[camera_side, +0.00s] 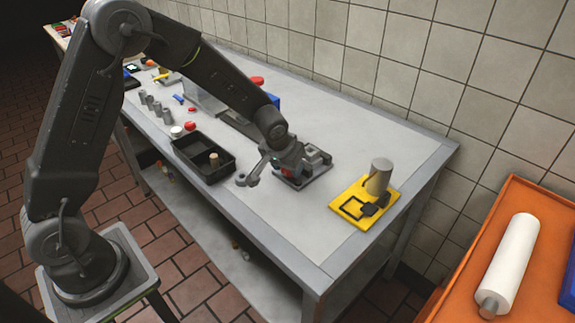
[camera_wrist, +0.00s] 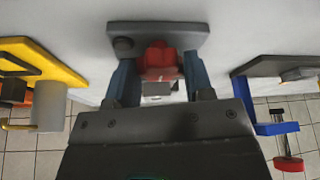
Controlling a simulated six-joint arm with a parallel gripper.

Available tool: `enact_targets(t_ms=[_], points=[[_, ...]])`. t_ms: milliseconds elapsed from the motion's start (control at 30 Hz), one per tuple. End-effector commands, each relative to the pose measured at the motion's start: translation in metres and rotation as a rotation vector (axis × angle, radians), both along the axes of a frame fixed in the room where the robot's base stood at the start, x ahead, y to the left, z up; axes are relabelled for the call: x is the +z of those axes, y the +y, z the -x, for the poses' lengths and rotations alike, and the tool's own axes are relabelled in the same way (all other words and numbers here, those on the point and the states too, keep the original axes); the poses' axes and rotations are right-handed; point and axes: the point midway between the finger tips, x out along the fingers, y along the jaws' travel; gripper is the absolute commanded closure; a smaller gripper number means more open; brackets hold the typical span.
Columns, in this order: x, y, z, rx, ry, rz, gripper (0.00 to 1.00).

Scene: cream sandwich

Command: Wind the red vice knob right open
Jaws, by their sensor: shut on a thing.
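The grey vice (camera_side: 312,158) stands on a dark base on the bench, right of centre in the side view. Its red knob (camera_wrist: 158,60) sits between the two blue-grey fingers of my gripper (camera_wrist: 160,72) in the wrist view. My gripper is shut on the knob. In the side view only a small bit of red shows at my gripper, the rest being hidden by it. In the wrist view a grey part of the vice (camera_wrist: 182,36) lies just beyond the knob. How far the jaws of the vice stand apart cannot be told.
A yellow plate (camera_side: 337,205) with a grey cylinder (camera_side: 379,177) stands right of the vice. A black tray (camera_side: 183,146) lies to the left, with several small grey cylinders beyond it. The bench front between tray and yellow plate is clear. A tiled wall runs behind.

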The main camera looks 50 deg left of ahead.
Motion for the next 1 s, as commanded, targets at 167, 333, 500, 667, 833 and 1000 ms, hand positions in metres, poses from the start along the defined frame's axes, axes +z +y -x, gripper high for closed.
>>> enact_targets(t_ms=[167, 333, 500, 667, 833, 1000], points=[[0.0, 0.0, 0.0, 0.008, -0.001, 0.002, 0.76], [0.0, 0.0, 0.0, 0.008, -0.001, 0.002, 0.76], [0.0, 0.0, 0.0, 0.006, -0.001, 0.003, 0.38], [0.0, 0.0, 0.0, 0.005, -0.001, 0.002, 0.27], [0.0, 0.0, 0.0, 0.005, -0.001, 0.002, 0.27], [0.01, -0.001, 0.003, 0.004, -0.003, 0.001, 0.27]])
